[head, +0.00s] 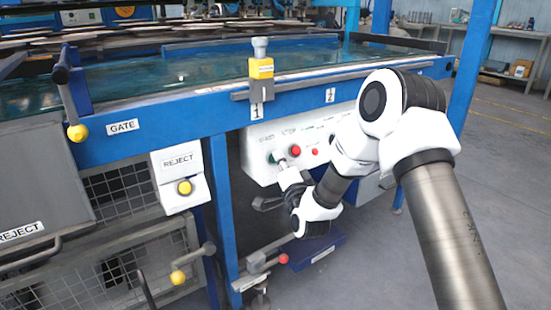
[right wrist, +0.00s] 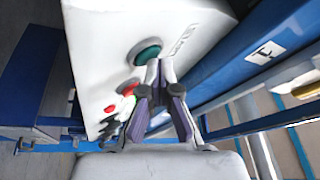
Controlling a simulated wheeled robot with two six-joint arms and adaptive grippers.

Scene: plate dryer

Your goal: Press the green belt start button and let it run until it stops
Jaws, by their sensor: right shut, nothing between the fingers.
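The green button (head: 272,158) is on the white control panel (head: 257,141) below the conveyor's blue rail. It also shows in the right wrist view (right wrist: 147,53), left of and just behind my fingertips. My right gripper (head: 283,163) is shut and empty, its tips right at the green button. In the right wrist view the closed fingertips (right wrist: 159,66) overlap the button's lower right edge. I cannot tell whether they touch or press it. My left gripper is not in view.
A red button (head: 295,150) sits right of the green one, with a smaller red one (head: 315,152) beyond. The REJECT box (head: 180,180) with a yellow knob stands left. The blue conveyor rail (head: 205,118) runs above. Several plates lie behind the glassy bed.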

